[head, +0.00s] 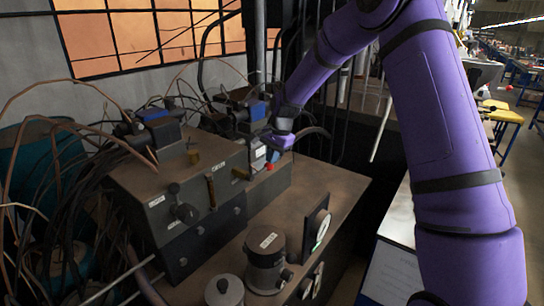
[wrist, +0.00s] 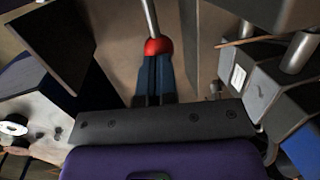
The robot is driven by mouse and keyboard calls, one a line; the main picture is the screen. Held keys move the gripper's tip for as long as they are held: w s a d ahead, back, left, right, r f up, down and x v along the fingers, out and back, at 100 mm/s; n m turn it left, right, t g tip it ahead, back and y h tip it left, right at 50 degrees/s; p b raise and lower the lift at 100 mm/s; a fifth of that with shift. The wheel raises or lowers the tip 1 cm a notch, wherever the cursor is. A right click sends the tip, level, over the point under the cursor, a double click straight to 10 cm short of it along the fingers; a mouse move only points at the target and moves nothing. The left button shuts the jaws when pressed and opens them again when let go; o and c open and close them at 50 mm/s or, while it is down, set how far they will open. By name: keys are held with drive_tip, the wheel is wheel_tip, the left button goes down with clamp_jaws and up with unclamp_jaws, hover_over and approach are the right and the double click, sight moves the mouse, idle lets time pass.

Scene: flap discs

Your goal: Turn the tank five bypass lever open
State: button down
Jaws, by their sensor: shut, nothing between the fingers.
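A lever with a red ball knob (wrist: 158,46) on a metal rod (wrist: 150,16) shows at the top middle of the wrist view. In the head view the red knob (head: 270,166) is small, at the right end of the grey control block. My gripper (wrist: 155,58) is shut, its dark blue fingers side by side with their tips at the red ball. Whether they touch it, I cannot tell. In the head view my gripper (head: 274,155) is just above the knob and partly hides that end of the block. The lever's label is not readable.
The grey control block (head: 165,182) carries a round knob, brass levers and small labels. Cylindrical fittings (head: 265,255) and a dial gauge (head: 318,230) stand on the brown cabinet top (head: 325,180). Loose cables (head: 60,150) crowd the left. Dark plates and housings flank my gripper in the wrist view.

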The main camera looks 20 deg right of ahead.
drive_tip(key=shift+f, duration=0.1)
drive_tip(key=w+d+v, duration=0.1)
drive_tip(key=v, duration=1.2)
drive_tip(key=s+r+n+t+h, duration=0.1)
drive_tip(key=s+r+n, duration=0.2)
drive_tip(key=s+r, duration=0.7)
drive_tip(key=s+n+t+h, duration=0.1)
drive_tip(key=s+n+t, duration=0.2)
drive_tip(key=s, duration=2.9)
drive_tip(key=n, duration=0.5)
drive_tip(key=shift+r, duration=0.25)
drive_tip(key=shift+s+d, duration=0.1)
